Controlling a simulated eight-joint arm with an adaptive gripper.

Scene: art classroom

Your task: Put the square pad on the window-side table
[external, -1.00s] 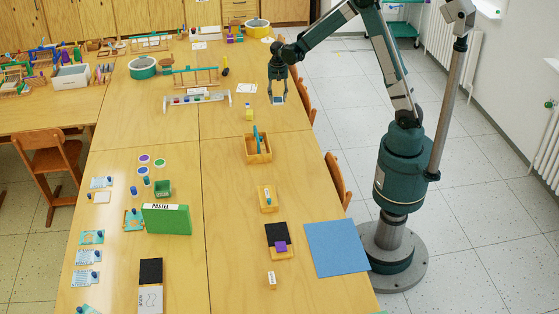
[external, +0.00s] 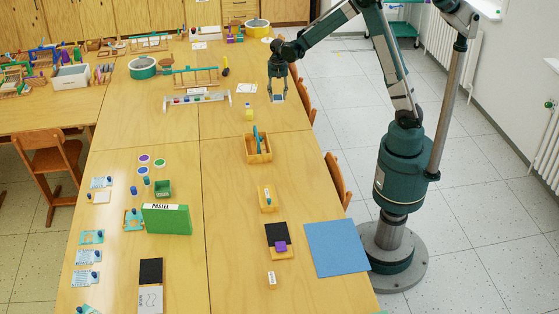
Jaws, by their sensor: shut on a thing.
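My gripper (external: 278,97) hangs pointing down over the far part of the right-hand table, near its right edge. It is shut on a small pale-blue square piece (external: 278,98), held between the fingertips. The piece is too small in the picture to tell whether it is the square pad, or how far above the tabletop it is. The long wooden table (external: 225,220) lies left of my base, with the window wall and radiator on the right. A large blue square sheet (external: 337,247) lies flat at the table's near right edge.
Chairs (external: 337,178) line the right edge. Bare tabletop (external: 225,125) lies left of the bottle.

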